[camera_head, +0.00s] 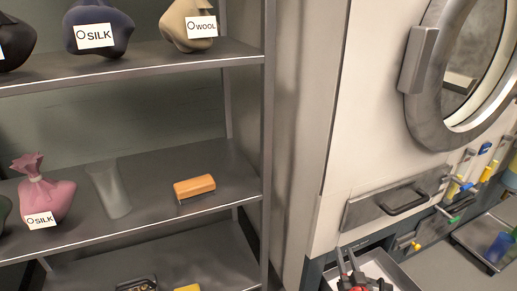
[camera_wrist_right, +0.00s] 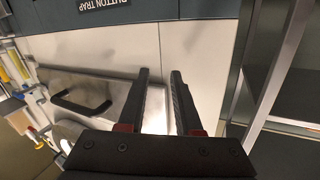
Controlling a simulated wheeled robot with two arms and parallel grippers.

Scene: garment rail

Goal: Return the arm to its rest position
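My right gripper (camera_head: 349,265) shows at the bottom of the head view, in front of the machine's lower panel and over a pale tray. In the right wrist view its two dark fingers (camera_wrist_right: 160,95) stand apart with a gap between them, and nothing is held. My left gripper is not in the head view. The rest of the right arm is mostly out of view.
A machine with a round door (camera_head: 423,110) and a drawer handle (camera_head: 403,201) stands right. A grey tray (camera_head: 467,243) holds a blue cup (camera_head: 499,247).

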